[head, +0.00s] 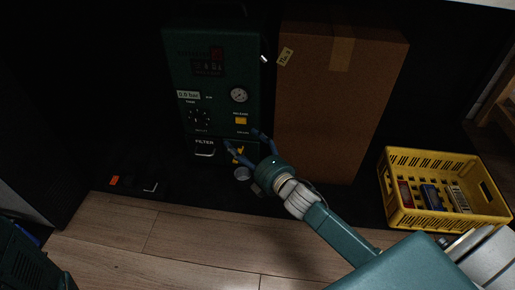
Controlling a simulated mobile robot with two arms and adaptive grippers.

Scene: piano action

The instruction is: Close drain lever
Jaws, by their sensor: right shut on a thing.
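A dark green machine (212,75) with a display, a dial and a gauge stands at the back. Its lower part carries a FILTER label and a silver handle (204,154). A small yellow part (237,151), apparently the drain lever, shows at the lower right of the machine. My right gripper (241,138) reaches there from the lower right. Its fingers lie on either side of the yellow part and are shut on it; the exact contact is too small and dark to see. My left gripper is out of view.
A tall cardboard box (325,110) stands close to the right of the machine and my right gripper. A yellow crate (445,221) with several small items stands further right. A small round silver part (242,173) sits below the gripper. The wooden floor (190,240) in front is clear.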

